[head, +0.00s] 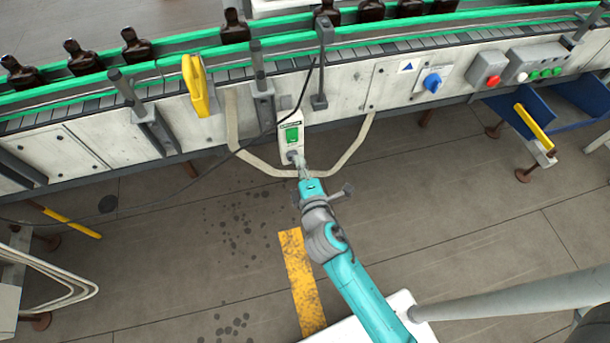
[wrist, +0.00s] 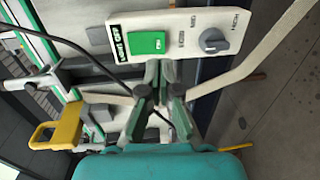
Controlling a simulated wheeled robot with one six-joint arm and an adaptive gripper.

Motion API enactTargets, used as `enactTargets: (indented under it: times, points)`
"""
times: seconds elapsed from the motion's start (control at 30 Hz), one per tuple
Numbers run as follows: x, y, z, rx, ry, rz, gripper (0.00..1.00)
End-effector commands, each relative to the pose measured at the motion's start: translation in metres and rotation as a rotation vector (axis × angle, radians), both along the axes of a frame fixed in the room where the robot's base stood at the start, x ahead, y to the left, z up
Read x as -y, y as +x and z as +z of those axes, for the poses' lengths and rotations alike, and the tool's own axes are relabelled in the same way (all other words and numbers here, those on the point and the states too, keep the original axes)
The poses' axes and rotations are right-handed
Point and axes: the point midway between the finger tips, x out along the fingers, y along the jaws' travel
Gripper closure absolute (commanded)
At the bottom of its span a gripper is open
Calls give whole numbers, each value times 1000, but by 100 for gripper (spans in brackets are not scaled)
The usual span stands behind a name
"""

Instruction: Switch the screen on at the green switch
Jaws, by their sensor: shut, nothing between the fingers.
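The green switch (head: 292,134) is on a white switch box (head: 283,120) on the side of the conveyor. In the wrist view the green switch (wrist: 147,43) is a flat green rectangle with small white lettering, beside a dark label. A grey knob (wrist: 213,40) sits on the same box, to the right. My gripper (head: 300,166) is at the lower end of the box in the head view. In the wrist view its fingertips (wrist: 159,68) are together and empty, just below the green switch; I cannot tell whether they touch the box. I see no screen.
A pale bent rail (head: 258,161) loops below the box, and a black cable (head: 240,150) runs past it. A yellow handle (head: 195,85) is to the left. A blue knob (head: 432,82) and a red button (head: 492,80) are to the right. Amber bottles stand on the conveyor above.

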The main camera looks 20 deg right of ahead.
Motion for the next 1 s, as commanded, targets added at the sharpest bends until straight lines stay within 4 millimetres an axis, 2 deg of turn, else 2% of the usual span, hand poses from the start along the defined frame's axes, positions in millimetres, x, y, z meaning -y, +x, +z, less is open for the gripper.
enactTargets:
  times: [0.03,0.2,0.4,1.0]
  points:
    - [2,10,0,2,1,-1,100]
    - [6,35,-4,0,2,-1,100]
    - [8,52,-6,0,1,0,100]
    - [9,61,-10,-1,-1,1,100]
